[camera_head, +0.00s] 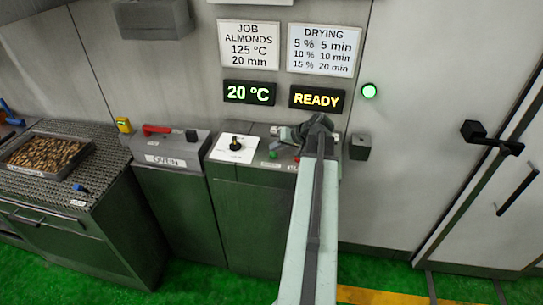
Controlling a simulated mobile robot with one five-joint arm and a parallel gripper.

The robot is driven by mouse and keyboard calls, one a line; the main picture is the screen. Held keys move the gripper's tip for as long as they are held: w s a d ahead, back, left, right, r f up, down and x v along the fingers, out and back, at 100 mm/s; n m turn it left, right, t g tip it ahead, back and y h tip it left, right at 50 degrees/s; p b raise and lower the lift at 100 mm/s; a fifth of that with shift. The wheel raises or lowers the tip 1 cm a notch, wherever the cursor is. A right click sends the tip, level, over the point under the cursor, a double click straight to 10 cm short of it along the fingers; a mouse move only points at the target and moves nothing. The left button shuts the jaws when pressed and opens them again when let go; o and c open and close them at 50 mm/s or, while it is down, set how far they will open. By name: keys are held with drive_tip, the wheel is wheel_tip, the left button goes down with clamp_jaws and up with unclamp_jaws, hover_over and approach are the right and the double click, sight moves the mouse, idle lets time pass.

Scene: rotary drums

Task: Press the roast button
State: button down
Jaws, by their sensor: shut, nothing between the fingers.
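A green button (273,154) sits on the top of the control console (240,172), with a small label below it that is too small to read. A small red part (297,159) shows just right of it, partly covered by my arm. I cannot tell which of these is the roast button. My gripper (281,134) is shut and empty over the back of the console, just above and right of the green button in the picture. I cannot tell its height above the console or any contact.
A dial on a white plate (234,147) is left of the green button. The oven console (172,150) has a red handle (156,130). A tray of almonds (47,153) lies far left. Displays read 20 °C (249,92) and READY (316,99). A green lamp (369,91) glows.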

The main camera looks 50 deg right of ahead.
sight(275, 155)
drive_tip(key=shift+w+f+b, duration=0.1)
drive_tip(key=shift+f+b, duration=0.2)
drive_tip(key=shift+f, duration=0.1)
drive_tip(key=shift+f+b, duration=0.55)
idle(0.5)
drive_tip(key=shift+r, duration=0.1)
drive_tip(key=shift+r+p, duration=0.85)
drive_tip(key=shift+p, duration=0.1)
wheel_tip(275, 155, up, 5)
drive_tip(key=p, duration=0.5)
drive_tip(key=shift+r, duration=0.15)
